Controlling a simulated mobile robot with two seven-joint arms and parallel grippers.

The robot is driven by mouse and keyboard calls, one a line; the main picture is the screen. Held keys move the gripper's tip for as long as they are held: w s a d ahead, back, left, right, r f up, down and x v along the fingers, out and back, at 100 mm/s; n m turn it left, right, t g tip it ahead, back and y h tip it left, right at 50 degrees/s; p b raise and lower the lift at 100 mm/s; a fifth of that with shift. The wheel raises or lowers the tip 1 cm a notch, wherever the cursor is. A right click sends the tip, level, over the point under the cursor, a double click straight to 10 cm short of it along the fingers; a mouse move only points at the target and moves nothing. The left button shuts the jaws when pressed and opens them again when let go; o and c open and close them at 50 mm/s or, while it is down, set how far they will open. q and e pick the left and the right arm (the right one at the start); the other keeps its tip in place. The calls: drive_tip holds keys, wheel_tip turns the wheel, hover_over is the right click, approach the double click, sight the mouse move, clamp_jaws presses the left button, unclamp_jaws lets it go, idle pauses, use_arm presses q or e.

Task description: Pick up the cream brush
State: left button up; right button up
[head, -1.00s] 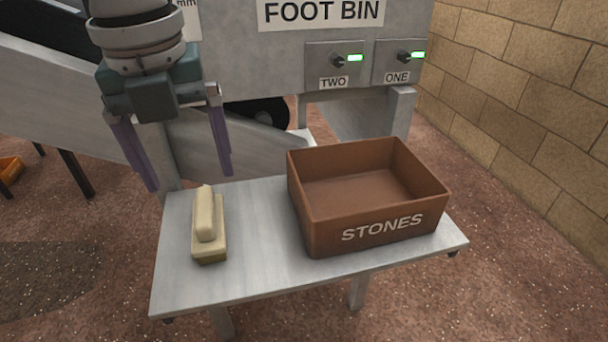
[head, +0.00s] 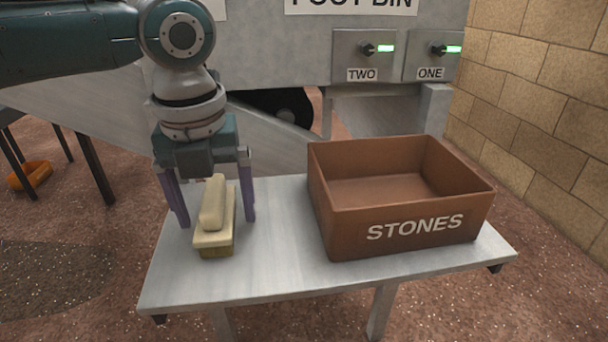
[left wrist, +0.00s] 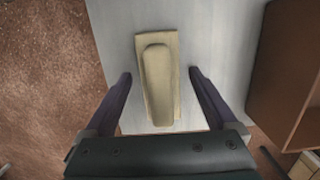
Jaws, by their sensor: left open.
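The cream brush (head: 213,222) lies on the left part of the metal table, its handle block on top. It also shows in the left wrist view (left wrist: 158,82), lengthwise between the fingers. My left gripper (head: 217,222) is open and points down over the brush. One purple finger is on each side of the brush. In the left wrist view (left wrist: 160,80) there is a gap between the brush and each finger. My right gripper is not in view.
A brown box marked STONES (head: 415,226) stands on the table (head: 290,270), right of the brush. A grey machine with switches labelled TWO and ONE (head: 437,50) stands behind. The table's front strip is clear.

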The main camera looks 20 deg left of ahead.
use_arm(q)
clamp_jaws()
idle(0.8)
